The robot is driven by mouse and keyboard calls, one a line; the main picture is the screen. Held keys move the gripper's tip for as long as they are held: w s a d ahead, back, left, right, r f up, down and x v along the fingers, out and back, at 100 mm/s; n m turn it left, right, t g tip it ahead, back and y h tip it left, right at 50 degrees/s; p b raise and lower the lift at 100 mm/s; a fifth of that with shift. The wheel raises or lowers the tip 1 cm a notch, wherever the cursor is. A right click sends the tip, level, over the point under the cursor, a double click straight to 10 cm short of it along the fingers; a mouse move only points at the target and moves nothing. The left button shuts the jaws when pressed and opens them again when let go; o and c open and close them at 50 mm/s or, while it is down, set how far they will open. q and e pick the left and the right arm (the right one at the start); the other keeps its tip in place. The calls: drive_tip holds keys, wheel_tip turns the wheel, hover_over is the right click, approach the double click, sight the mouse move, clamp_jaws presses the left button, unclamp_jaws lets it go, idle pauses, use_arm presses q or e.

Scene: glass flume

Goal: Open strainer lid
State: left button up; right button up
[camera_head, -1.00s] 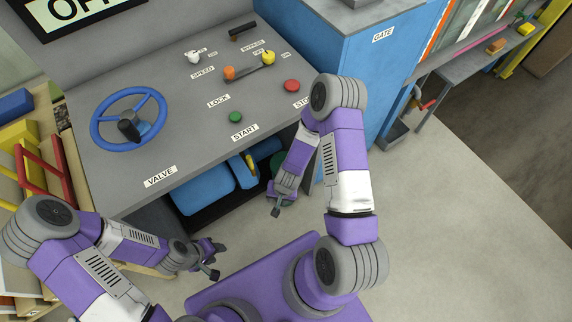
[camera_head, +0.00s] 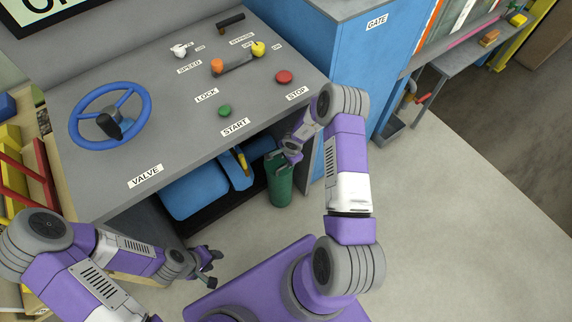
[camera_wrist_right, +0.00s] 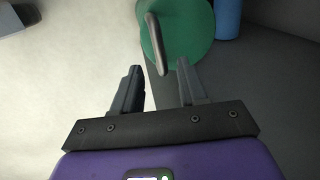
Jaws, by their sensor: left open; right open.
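The strainer is a green cylinder (camera_head: 280,182) standing upright on the floor at the right end of the space under the console. My right gripper (camera_head: 290,151) is above its top and hides part of it in the head view. In the right wrist view, the round green lid (camera_wrist_right: 190,35) carries a grey bar handle (camera_wrist_right: 155,45). The open fingers of my right gripper (camera_wrist_right: 158,68) are empty, with the handle's near end in line with the gap between them. My left gripper (camera_head: 212,270) is open and empty, low at the front left.
The grey console (camera_head: 180,110) overhangs the strainer and carries a blue valve wheel (camera_head: 143,105) and several buttons and knobs. Blue machinery (camera_head: 197,196) sits under it, left of the strainer. A blue cabinet (camera_head: 355,80) stands to the right. The floor at right is clear.

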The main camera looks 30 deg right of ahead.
sight(286, 165)
drive_tip(key=f+b, duration=0.1)
drive_tip(key=f, duration=0.1)
drive_tip(key=w+f, duration=0.1)
drive_tip(key=f, duration=0.1)
drive_tip(key=shift+f+b, duration=0.4)
clamp_jaws()
